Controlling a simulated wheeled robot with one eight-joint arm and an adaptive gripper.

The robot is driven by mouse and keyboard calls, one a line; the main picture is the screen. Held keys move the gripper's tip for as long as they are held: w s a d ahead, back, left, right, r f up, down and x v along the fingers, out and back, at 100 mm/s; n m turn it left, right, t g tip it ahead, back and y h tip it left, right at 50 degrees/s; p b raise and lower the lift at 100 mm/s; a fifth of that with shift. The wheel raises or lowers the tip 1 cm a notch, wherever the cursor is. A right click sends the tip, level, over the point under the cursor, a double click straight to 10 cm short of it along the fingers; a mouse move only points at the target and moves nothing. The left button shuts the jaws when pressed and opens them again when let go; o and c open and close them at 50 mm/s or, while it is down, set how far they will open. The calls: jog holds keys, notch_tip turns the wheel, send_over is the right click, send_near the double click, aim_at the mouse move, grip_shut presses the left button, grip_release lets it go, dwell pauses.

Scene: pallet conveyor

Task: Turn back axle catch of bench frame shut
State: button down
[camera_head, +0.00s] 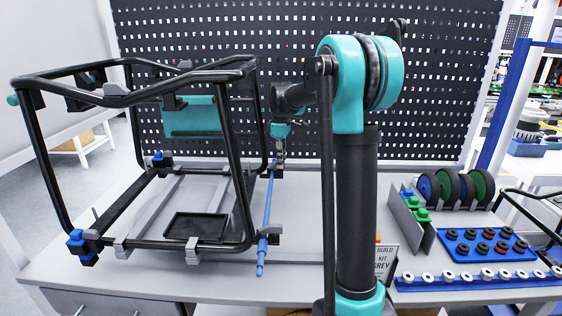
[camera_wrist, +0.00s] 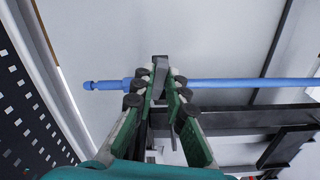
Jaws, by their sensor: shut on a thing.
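The black tubular bench frame (camera_head: 95,222) stands on the left of the grey bench. A blue axle (camera_head: 267,215) lies along its right side; it crosses the wrist view (camera_wrist: 245,82) sideways, its knobbed end at the left. My gripper (camera_head: 279,150) is at the axle's far end. In the wrist view my gripper (camera_wrist: 160,82) is shut on the small grey back axle catch (camera_wrist: 160,66), at the axle. The fingers hide much of the catch, and I cannot tell its exact angle. The front catch (camera_head: 270,232) is at the axle's near end.
A black pegboard (camera_head: 430,60) stands close behind. At the right are a rack of wheels (camera_head: 482,188), a blue tray (camera_head: 480,262) of dark round parts and a blue strip (camera_head: 450,285) with pale rings. A black tray (camera_head: 195,226) lies inside the frame.

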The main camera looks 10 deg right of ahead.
jog(key=shift+n, duration=1.3)
jog(key=c, duration=1.5)
grip_release()
jog(key=shift+c, duration=0.2)
jog(key=shift+r, duration=0.1)
notch_tip(320, 180, up, 12)
